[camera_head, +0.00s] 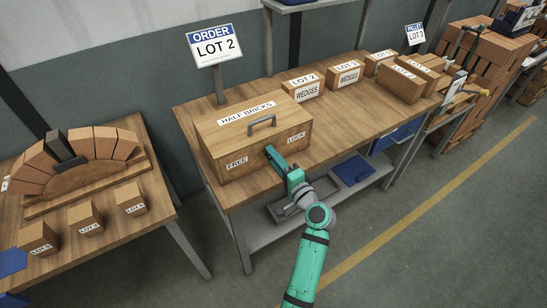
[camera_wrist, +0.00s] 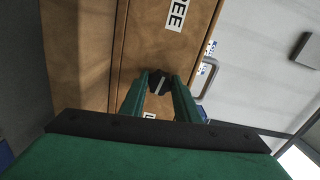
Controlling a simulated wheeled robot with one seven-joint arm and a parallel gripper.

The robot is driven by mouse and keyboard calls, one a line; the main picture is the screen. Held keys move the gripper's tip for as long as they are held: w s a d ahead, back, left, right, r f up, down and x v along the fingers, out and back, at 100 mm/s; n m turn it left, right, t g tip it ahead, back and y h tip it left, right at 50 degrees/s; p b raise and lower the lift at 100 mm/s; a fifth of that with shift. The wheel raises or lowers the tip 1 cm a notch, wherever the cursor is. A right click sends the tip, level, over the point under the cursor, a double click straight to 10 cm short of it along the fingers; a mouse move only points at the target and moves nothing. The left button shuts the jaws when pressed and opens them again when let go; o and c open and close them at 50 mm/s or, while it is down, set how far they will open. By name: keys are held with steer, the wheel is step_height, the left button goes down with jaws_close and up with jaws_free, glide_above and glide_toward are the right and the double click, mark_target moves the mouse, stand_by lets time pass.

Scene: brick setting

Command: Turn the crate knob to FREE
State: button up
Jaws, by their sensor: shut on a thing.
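The wooden crate (camera_head: 225,142) stands on the workbench, with HALF BRICKS on its lid and a grey handle. Its front has a FREE label (camera_head: 237,163) at left and a LOCK label (camera_head: 296,137) at right. My green gripper (camera_head: 271,152) reaches the front between the labels and hides the knob in the head view. In the wrist view the dark knob (camera_wrist: 159,82) sits between my fingertips (camera_wrist: 161,88), which are shut on it. A pale line crosses the knob at a slant; I cannot tell which label it points to. Part of the FREE label shows above it.
Several small boxes (camera_head: 303,86) marked LOT stand along the bench to the right. An ORDER LOT 2 sign (camera_head: 214,46) stands behind the crate. Another table (camera_head: 165,199) with a brick arch is at left. Open floor (camera_head: 430,220) lies at right.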

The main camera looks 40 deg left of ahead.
steer(key=shift+w+f+n, duration=0.1)
steer(key=shift+n, duration=0.5)
steer(key=o, duration=0.9)
steer(key=shift+o, duration=0.8)
steer(key=v, duration=1)
steer(key=shift+s+d, duration=0.25)
steer(key=shift+d, duration=0.05)
steer(key=shift+w, duration=0.1)
